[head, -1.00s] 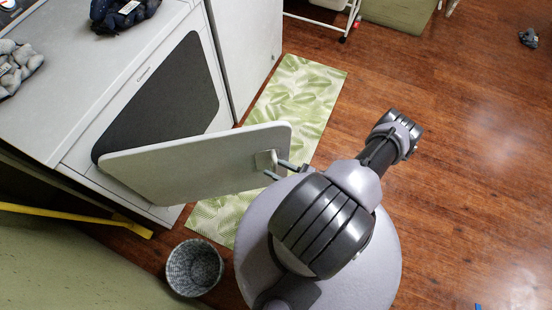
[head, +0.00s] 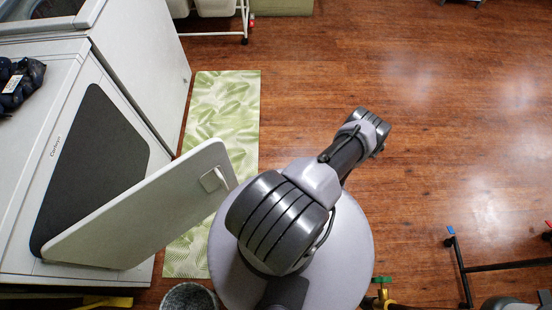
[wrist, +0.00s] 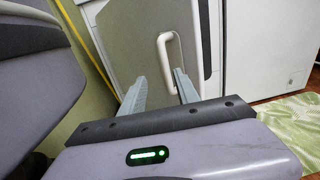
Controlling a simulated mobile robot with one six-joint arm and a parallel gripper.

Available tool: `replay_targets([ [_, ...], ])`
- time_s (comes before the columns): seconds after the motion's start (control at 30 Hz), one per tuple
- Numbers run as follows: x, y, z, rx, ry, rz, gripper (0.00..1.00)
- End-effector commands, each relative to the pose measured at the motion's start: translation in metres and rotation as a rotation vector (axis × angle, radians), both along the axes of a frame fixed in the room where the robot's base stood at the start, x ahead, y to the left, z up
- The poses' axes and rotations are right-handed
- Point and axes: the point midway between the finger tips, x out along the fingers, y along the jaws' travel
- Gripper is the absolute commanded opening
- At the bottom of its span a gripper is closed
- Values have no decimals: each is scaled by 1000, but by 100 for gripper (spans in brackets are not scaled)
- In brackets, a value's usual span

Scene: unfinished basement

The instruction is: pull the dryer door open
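The dryer (head: 70,75) is a white machine at the left of the head view, with a dark door opening (head: 100,165). Its pale door (head: 140,215) stands swung out from the front at a wide angle. The door's white handle (head: 213,180) is near the free edge, with nothing around it in the head view. In the wrist view the handle (wrist: 161,46) shows just beyond my fingertips. My gripper (wrist: 159,75) is open and empty, its two grey fingers spread, pointing toward the door. The fingers are hidden in the head view.
A green leaf-patterned mat (head: 220,110) lies along the machines. A woven basket (head: 188,297) stands on the floor below the door. Another white appliance (head: 140,75) adjoins the dryer. A stand with dark legs (head: 462,265) is at the lower right. The wooden floor right of me is mostly clear.

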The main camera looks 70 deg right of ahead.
Motion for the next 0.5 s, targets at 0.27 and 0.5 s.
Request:
replay_targets([
  [0.27,-53,-17,-1,0,1,-1,38],
  [0.5,-66,-19,0,1,1,2,38],
])
